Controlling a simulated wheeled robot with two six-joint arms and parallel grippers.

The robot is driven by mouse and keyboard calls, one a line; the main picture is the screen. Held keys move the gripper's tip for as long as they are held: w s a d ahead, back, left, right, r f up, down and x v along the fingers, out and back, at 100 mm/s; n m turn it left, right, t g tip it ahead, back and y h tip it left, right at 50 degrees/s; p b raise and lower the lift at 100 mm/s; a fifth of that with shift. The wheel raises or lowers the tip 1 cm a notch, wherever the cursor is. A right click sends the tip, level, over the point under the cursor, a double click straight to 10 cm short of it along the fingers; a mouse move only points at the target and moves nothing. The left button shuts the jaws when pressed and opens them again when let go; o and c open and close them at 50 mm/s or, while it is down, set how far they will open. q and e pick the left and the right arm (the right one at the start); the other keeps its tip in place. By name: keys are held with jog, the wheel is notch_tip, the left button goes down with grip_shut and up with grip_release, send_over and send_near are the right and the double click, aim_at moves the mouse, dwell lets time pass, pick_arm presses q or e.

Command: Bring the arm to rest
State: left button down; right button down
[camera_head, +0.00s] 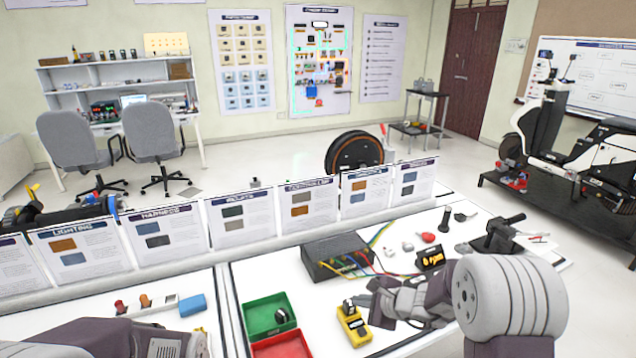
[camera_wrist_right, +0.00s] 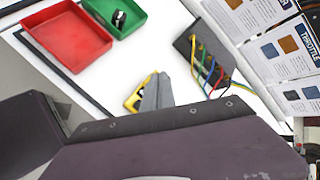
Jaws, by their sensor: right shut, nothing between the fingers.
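My right arm reaches in from the right of the head view. Its gripper (camera_head: 368,298) is shut and empty, above the white table beside a yellow meter-like device (camera_head: 354,326). In the right wrist view the closed fingers (camera_wrist_right: 157,90) partly cover the yellow device (camera_wrist_right: 135,97). I cannot tell whether the fingers touch it. Parts of my left arm show at the lower left of the head view, but its fingers are not seen.
A green bin (camera_head: 270,314) and a red bin (camera_head: 283,346) lie left of the right gripper. A dark box with coloured wires (camera_head: 336,256) stands behind it, and a small display reading 0 rpm (camera_head: 430,257) stands to its right. Upright cards line the table's back.

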jog(key=s+a+r+n+g+p, duration=0.1)
jog(key=s+a+r+n+g, duration=0.15)
jog(key=s+n, duration=0.3)
jog(key=s+a+r+n+g+p, duration=0.1)
jog(key=s+a+n, duration=0.25)
jog(key=s, duration=0.35)
jog(key=s+d+f+n+g+h, duration=0.3)
jog(key=s+d+n+h, duration=0.1)
jog(key=s+d+n, duration=0.6)
jog(key=shift+s+f+n+h, duration=0.3)
jog(key=shift+s+h, duration=0.1)
jog(key=shift+s, duration=0.4)
